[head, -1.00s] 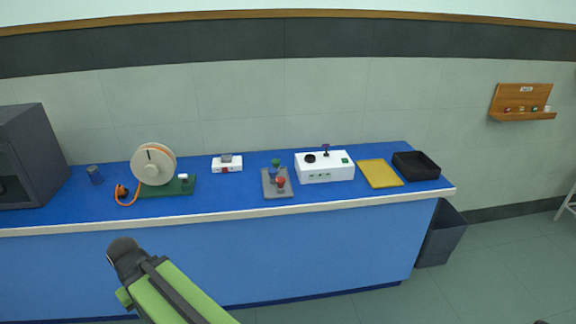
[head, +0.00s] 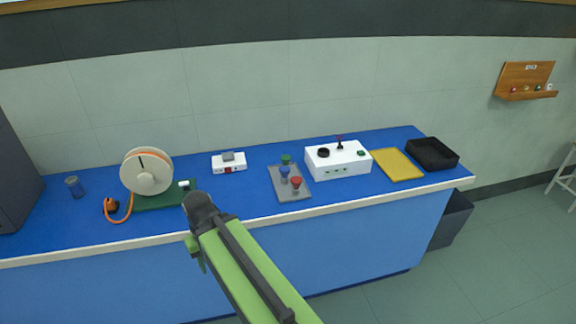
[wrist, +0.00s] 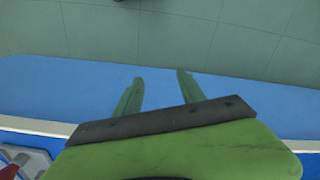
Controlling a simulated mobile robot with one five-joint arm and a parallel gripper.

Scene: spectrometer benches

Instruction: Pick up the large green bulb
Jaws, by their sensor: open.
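A large green bulb (head: 286,159) stands at the back of a grey tray (head: 295,194) on the blue bench. A blue bulb (head: 284,172) and a red bulb (head: 296,181) stand in front of it on the same tray. My gripper (wrist: 160,78) is open, with nothing between its two green fingers, over bare blue bench top in the wrist view. The tray's corner (wrist: 38,160) shows at that view's lower left, with part of a red bulb; the green bulb is not visible there. My arm in the head view is left of and in front of the tray.
A white box with knobs (head: 338,160) stands right of the tray, then a yellow mat (head: 397,165) and a black bin (head: 432,154). A spool (head: 147,172) and a small white device (head: 229,163) are to the left. A wooden rack (head: 526,80) hangs on the wall.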

